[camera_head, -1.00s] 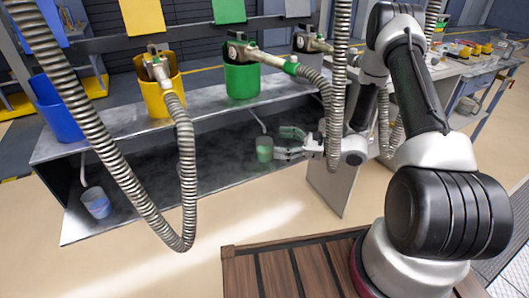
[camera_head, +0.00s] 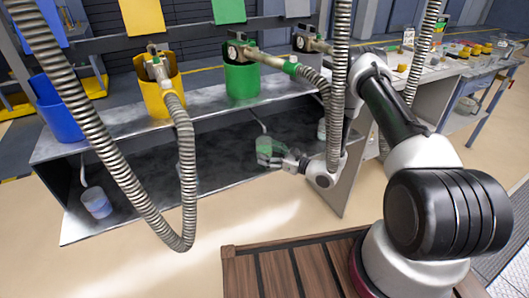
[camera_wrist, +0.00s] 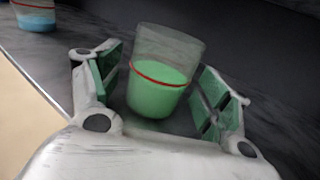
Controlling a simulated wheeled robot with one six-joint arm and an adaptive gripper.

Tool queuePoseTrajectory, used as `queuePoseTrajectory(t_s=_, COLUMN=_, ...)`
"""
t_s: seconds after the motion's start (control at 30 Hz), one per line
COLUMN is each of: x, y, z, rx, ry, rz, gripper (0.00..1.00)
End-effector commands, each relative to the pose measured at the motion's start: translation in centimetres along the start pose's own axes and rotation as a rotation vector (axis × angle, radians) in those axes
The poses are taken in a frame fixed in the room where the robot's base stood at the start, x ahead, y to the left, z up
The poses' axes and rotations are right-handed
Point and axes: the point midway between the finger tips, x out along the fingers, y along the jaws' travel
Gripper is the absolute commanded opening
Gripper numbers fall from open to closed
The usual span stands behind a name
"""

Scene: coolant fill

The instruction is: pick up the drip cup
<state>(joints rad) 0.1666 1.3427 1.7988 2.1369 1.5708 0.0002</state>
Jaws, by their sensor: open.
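The drip cup is a clear cup with green liquid and a red line around it. It stands on the lower shelf in the head view (camera_head: 264,143) and fills the middle of the wrist view (camera_wrist: 158,88). My gripper (camera_head: 272,156) is at the cup, coming from the right in the head view. In the wrist view my gripper (camera_wrist: 163,72) is open, with one green-padded finger on each side of the cup. A gap shows between the cup and each pad. The cup looks upright, and its base is partly hidden.
A cup with blue liquid (camera_head: 96,203) stands at the shelf's left end. Blue (camera_head: 57,112), yellow (camera_head: 158,95) and green (camera_head: 242,80) holders stand on the bench (camera_head: 115,130) above. Ribbed hoses (camera_head: 187,175) hang in front. The bench's side panel (camera_head: 328,188) is near my wrist.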

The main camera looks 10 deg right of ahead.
Motion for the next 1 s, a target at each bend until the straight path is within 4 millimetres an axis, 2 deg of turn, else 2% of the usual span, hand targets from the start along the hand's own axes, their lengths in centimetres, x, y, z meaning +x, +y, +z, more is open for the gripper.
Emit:
queuePoseTrajectory(t_s=0.2, x=0.12, y=-0.03, z=0.01, rx=0.000, ry=0.000, rz=-0.001, gripper=0.78)
queuePoseTrajectory(t_s=0.27, x=0.12, y=-0.03, z=0.01, rx=0.000, ry=0.000, rz=-0.001, gripper=0.68)
queuePoseTrajectory(t_s=0.5, x=0.10, y=-0.02, z=0.01, rx=0.000, ry=0.000, rz=0.000, gripper=0.25)
queuePoseTrajectory(t_s=1.0, x=0.11, y=-0.04, z=0.71, rx=-0.001, ry=-0.001, rz=0.000, gripper=0.24)
